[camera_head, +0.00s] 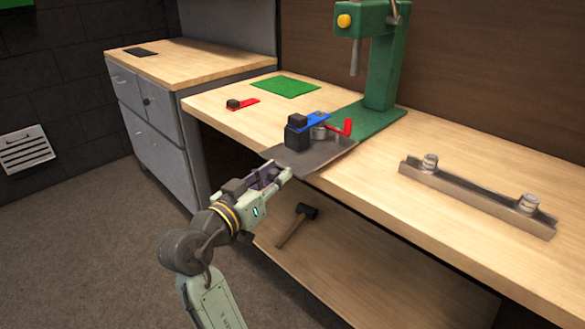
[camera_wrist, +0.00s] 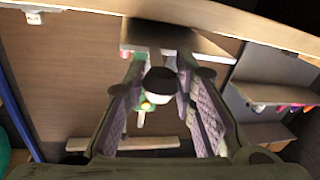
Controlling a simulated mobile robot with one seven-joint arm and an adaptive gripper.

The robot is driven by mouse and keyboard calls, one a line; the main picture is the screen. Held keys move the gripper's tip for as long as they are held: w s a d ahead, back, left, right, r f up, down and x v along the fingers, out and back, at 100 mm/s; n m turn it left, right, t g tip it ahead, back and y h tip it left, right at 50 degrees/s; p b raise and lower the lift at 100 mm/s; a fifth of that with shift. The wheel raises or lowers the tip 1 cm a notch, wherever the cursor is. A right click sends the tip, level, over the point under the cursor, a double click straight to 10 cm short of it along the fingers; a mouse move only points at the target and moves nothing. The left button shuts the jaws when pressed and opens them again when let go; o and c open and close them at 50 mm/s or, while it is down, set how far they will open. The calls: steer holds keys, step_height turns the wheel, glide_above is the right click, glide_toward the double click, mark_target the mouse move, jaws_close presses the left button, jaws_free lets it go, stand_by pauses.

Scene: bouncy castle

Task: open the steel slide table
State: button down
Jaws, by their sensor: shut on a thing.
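The steel slide table (camera_head: 325,158) is a flat grey plate at the front edge of the wooden workbench, jutting a little past it, beside the foot of a green drill press. My gripper (camera_head: 279,174) is at the plate's front left edge. In the wrist view my gripper (camera_wrist: 162,68) has its two fingers close on either side of a dark and white knob (camera_wrist: 160,82), in line with a pale stem leading toward the plate (camera_wrist: 175,36). The gripper is shut on this knob. The exact contact is partly hidden by the fingers.
A black block (camera_head: 296,135), a blue piece (camera_head: 316,122) and a red handle (camera_head: 347,128) sit on the plate. The green drill press (camera_head: 383,75) stands behind. A metal rail (camera_head: 478,196) lies at right. A hammer (camera_head: 297,225) lies on the lower shelf. Floor at the front left is clear.

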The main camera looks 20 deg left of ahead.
steer(key=shift+s+a, duration=0.2)
steer(key=shift+s, duration=0.45)
steer(key=shift+s+a, duration=0.2)
steer(key=shift+s, duration=0.4)
steer(key=c, duration=1.3)
jaws_free()
steer(key=s+a, duration=0.2)
steer(key=s, duration=1)
steer(key=shift+w, duration=0.1)
